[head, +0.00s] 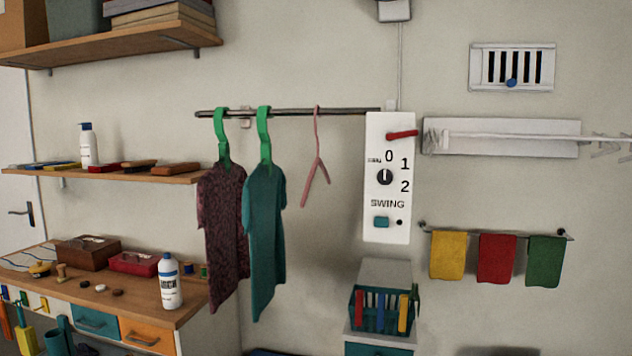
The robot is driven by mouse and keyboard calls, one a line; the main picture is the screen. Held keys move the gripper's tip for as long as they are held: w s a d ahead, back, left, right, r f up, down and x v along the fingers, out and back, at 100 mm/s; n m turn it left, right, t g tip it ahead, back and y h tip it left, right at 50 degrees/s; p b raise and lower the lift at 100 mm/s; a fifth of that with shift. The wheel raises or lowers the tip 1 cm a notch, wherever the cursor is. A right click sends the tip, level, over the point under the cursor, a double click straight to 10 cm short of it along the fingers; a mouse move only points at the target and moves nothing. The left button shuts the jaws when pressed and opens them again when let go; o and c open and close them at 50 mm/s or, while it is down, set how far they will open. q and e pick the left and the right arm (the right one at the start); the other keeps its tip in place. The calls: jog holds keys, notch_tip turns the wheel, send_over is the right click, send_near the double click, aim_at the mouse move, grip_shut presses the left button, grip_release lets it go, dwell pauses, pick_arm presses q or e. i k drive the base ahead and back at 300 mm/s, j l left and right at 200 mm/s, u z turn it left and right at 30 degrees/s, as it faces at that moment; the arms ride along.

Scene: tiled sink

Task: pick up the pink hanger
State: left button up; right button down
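The pink hanger (316,165) hangs empty by its hook from the dark wall rail (295,112), right of the two hung shirts. It is turned partly edge-on to the view. A green hanger (221,140) holds a dark maroon shirt (221,230), and a second green hanger (264,135) holds a teal shirt (264,240). Neither of my grippers shows in the head view.
A white switch panel (389,220) with a red lever (402,134) is right of the hanger. Below it stands a teal basket (365,320). Open space lies beneath the hanger.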

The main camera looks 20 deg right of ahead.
aim_at(317, 161)
jog(key=i+j+z, duration=0.2)
jog(key=z, duration=0.25)
jog(key=i+j+z, duration=0.15)
jog(key=z, duration=0.35)
jog(key=j+z, duration=0.45)
jog(key=i, duration=0.05)
